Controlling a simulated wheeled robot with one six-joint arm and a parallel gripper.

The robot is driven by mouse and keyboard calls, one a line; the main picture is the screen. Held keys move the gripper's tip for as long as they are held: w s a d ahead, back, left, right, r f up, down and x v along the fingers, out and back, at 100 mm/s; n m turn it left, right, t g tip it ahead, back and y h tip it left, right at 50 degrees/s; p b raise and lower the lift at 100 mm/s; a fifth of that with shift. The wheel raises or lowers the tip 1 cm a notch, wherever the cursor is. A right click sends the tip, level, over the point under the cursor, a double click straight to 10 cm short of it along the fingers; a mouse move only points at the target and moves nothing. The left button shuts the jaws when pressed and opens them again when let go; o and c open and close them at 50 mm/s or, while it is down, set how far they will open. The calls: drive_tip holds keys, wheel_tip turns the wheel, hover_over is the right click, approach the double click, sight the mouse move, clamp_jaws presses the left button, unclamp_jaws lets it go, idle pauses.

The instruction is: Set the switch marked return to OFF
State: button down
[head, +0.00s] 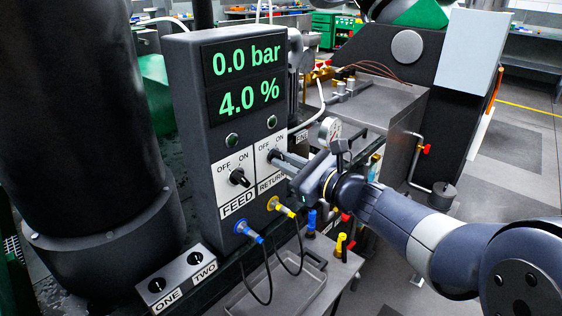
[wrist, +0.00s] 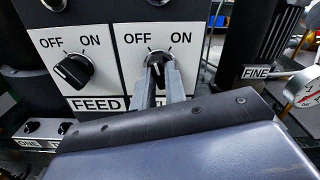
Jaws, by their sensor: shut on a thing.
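The return switch (wrist: 157,60) is a black rotary knob on a white plate with OFF at upper left and ON at upper right. In the wrist view its label is mostly hidden behind my gripper. The head view shows the RETURN label (head: 271,183) under it. My gripper (wrist: 160,78) has its two grey fingers shut on the return knob, which stands close to upright between them. Its exact pointing is partly hidden. In the head view my gripper (head: 279,158) reaches the panel from the right and covers the knob.
The FEED switch (head: 238,177) sits just left, its handle slanting from upper left to lower right. Blue (head: 248,231) and yellow (head: 280,206) cable plugs are below. A pressure gauge (head: 329,130) stands close to the right. The display (head: 243,77) reads 0.0 bar and 4.0 %.

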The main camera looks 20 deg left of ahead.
drive_tip(key=shift+f+n+b, duration=0.15)
drive_tip(key=shift+n+b, duration=0.25)
drive_tip(key=shift+b, duration=0.3)
drive_tip(key=shift+n+b, duration=1)
drive_tip(key=shift+b, duration=0.4)
drive_tip(key=c, duration=1.3)
unclamp_jaws()
drive_tip(key=v, duration=0.7)
